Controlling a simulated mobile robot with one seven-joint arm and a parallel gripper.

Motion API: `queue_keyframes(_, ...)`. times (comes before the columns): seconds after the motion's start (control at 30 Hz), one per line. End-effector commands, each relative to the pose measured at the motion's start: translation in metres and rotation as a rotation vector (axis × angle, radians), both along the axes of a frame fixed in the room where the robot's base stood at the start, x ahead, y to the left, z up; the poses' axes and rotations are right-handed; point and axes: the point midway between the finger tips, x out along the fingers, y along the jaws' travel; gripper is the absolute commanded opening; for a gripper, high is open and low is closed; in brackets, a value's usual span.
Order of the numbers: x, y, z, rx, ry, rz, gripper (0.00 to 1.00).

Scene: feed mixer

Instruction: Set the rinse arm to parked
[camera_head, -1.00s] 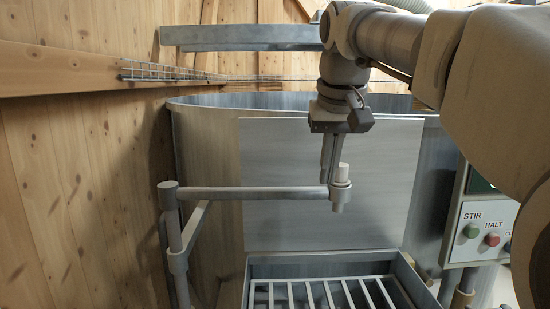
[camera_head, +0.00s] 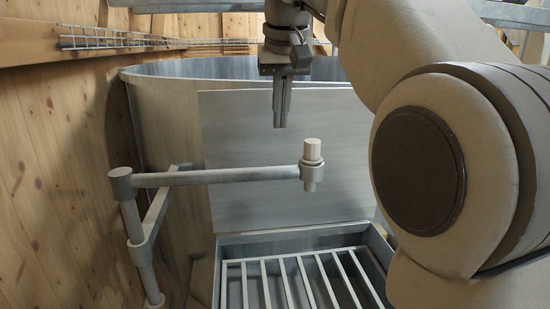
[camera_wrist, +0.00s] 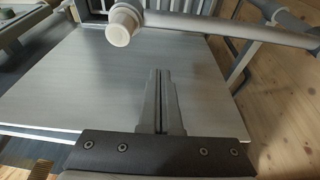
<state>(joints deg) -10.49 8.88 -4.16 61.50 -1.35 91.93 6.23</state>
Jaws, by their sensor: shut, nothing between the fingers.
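The rinse arm (camera_head: 225,176) is a grey tube reaching right from an upright post (camera_head: 134,222) on the left. Its free end carries a collar with a pale round knob (camera_head: 313,150). In the head view the knob end stands in front of the pale panel, above the tray's back edge. My gripper (camera_head: 280,124) points down, shut and empty, above and left of the knob, apart from it. In the wrist view the fingers (camera_wrist: 161,75) are together over the panel. The rinse arm (camera_wrist: 215,27) and its knob (camera_wrist: 122,25) cross the top of that view.
A slatted tray (camera_head: 225,275) lies below the rinse arm. A pale panel (camera_head: 250,205) leans against the big round metal tub (camera_head: 160,110). A wooden wall (camera_head: 45,180) closes the left side. My arm hides the right side of the head view.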

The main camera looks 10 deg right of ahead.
Motion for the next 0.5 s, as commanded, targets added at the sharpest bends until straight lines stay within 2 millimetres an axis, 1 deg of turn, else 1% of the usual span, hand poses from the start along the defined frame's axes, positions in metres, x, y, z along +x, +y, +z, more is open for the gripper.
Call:
queue_keyframes(0.17, 0.007, 0.000, -0.027, 0.000, 0.004, 0.000, 0.00)
queue_keyframes(0.5, 0.029, 0.000, -0.096, 0.000, 0.005, 0.001, 0.00)
